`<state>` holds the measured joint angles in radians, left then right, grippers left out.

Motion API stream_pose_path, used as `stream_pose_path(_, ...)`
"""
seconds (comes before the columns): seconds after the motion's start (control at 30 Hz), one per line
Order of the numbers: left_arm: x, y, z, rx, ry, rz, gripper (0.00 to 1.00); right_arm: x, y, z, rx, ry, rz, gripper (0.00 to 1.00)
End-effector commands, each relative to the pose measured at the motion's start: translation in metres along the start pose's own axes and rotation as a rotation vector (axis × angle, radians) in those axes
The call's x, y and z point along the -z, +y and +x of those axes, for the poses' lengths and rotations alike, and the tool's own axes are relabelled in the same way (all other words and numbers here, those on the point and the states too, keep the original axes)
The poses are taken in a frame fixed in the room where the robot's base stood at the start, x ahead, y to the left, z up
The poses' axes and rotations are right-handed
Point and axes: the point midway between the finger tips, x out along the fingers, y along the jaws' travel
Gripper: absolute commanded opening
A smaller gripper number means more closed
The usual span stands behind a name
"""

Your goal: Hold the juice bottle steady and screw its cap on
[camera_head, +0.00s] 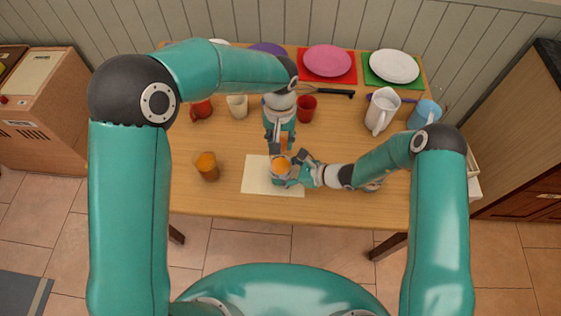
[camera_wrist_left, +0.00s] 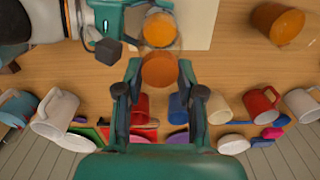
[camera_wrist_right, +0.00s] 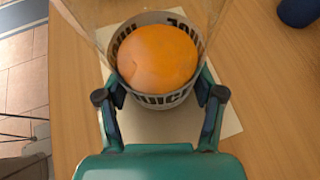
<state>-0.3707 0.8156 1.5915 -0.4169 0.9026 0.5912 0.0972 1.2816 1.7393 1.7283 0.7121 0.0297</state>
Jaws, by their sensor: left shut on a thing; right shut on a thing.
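The juice bottle (camera_head: 280,164) stands on a cream sheet (camera_head: 256,176) near the table's front edge. It is clear, with orange juice and a "JUICE" label. My right gripper (camera_head: 292,175) is shut on its side; the bottle sits between its fingers in the right wrist view (camera_wrist_right: 158,98). My left gripper (camera_head: 283,142) points toward me from behind the bottle, shut on the orange cap (camera_wrist_left: 160,69). In the left wrist view the cap is beside the bottle's top (camera_wrist_left: 159,29). The height gap between them is not clear. The right wrist view does not show the cap.
An orange-filled glass (camera_head: 207,167) stands left of the sheet. Red and cream cups (camera_head: 237,107), a red mug (camera_head: 306,109), a white pitcher (camera_head: 382,110) and a blue mug (camera_head: 424,113) stand behind. Plates (camera_head: 327,60) line the back. The front left table is clear.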

Motion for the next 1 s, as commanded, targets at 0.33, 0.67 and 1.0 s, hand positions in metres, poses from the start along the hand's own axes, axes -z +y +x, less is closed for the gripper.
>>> stream_pose_path(0.33,-0.0056,-0.0024,0.0042,0.006,-0.022,0.303,0.00,-0.0020,-0.0078,-0.0027,0.018,-0.005,0.009,0.05)
stream_pose_path(0.67,-0.0058,-0.0019,0.0044,0.003,-0.024,0.564,0.00,-0.0026,-0.0083,-0.0028,0.019,-0.007,0.007,0.05)
stream_pose_path(1.0,-0.0061,-0.0014,0.0045,-0.002,-0.025,0.878,0.00,-0.0031,-0.0083,-0.0026,0.018,-0.007,0.007,0.05)
